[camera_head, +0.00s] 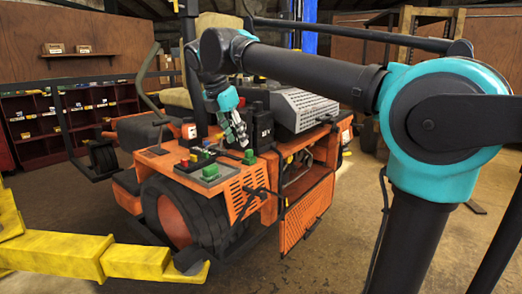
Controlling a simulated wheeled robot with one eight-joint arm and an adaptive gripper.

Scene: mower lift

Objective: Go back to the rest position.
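My gripper (236,130) hangs at the end of my black and teal arm, in the upper middle of the head view. It is above the orange mower (240,190), close to a black box (262,128) with white lettering. The fingers are small and partly merged with the dark parts behind, so I cannot tell whether they are open or shut. A green part (249,157) lies just below the fingers.
A yellow lift arm (85,255) reaches in at lower left beside the mower's front wheel (180,218). An orange grille panel (305,215) hangs open on the mower's right. Shelves (70,120) with small parts stand at the back left. Floor is bare at lower middle.

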